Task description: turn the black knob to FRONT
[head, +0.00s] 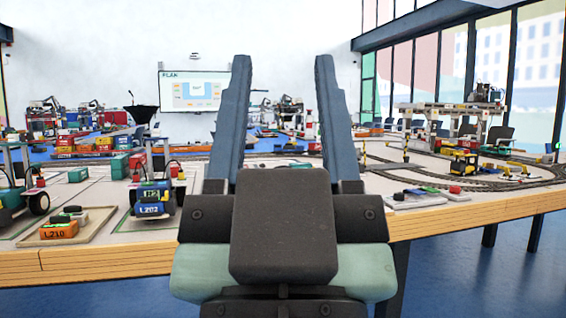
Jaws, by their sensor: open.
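My gripper (283,62) is in the middle foreground of the head view. Its two long blue-grey fingers stand upright and wide apart, with nothing between them. On the right part of the table, a small black round piece (399,196) sits on a light panel (430,203) near the front edge. It may be the black knob, but it is too small to be sure, and no FRONT mark is readable. A red button-like piece (455,189) is at the panel's right end. The panel is right of my gripper and apart from it.
The long wood-edged table (470,219) spans the view. At left stand an orange block marked L210 (58,230) on a tray and a blue vehicle marked L202 (153,203). A yellow vehicle (464,165) is by the curved track at right. Blue floor (480,285) is clear at front right.

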